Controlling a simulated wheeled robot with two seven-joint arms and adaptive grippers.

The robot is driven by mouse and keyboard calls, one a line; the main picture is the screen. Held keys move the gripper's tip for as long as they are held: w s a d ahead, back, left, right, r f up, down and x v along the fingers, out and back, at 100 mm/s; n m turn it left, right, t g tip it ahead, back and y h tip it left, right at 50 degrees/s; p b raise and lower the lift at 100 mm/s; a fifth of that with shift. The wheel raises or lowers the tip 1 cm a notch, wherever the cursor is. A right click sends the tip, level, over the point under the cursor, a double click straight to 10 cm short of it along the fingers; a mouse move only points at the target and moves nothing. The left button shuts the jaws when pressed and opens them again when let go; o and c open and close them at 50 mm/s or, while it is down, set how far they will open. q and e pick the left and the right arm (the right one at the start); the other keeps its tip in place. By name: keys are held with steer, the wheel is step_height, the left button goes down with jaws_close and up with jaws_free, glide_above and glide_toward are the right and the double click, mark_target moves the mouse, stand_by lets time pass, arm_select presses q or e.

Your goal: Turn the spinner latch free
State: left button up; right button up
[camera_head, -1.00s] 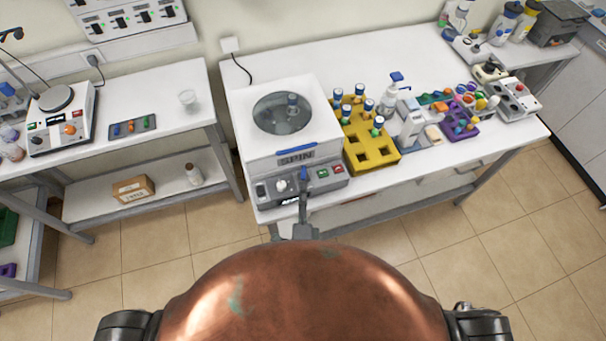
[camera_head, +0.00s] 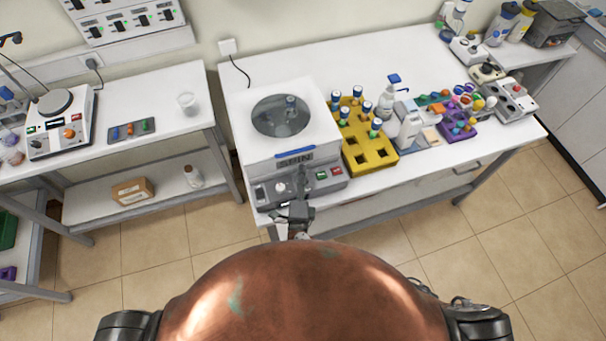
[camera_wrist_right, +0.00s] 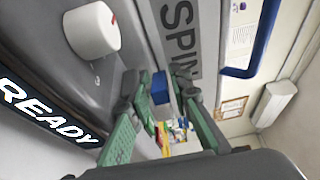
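The spinner (camera_head: 262,158) is a white box with a grey front panel and a round clear lid window. A blue bar handle (camera_head: 295,152) sits above its SPIN label; the handle also shows in the right wrist view (camera_wrist_right: 262,40). My right gripper (camera_head: 302,178) is at the front panel, below the label. In the right wrist view its green-padded fingers (camera_wrist_right: 160,95) are apart, and the small blue latch (camera_wrist_right: 160,86) shows between their tips. I cannot tell whether either finger touches it. In the head view the gripper hides the latch. My left gripper is not in view.
A white knob (camera_wrist_right: 92,30) and a READY display (camera_wrist_right: 45,112) are close to the right gripper. A yellow tube rack (camera_head: 372,158) stands right of the spinner. Floor is clear in front of the table.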

steer(key=shift+c, duration=0.5)
jaws_close()
steer(key=n+y+p, duration=0.1)
steer(key=y+p, duration=0.1)
steer(key=n+y+p, duration=0.1)
steer(key=y+p, duration=0.1)
steer(key=shift+d+r+n, duration=0.15)
steer(key=shift+r+n, duration=0.15)
steer(key=shift+f+n+g+y+p, duration=0.25)
steer(key=shift+n+g+y+p, duration=0.25)
steer(key=shift+n+y+p, duration=0.7)
steer(key=shift+y+b, duration=0.3)
steer(key=shift+b, duration=0.1)
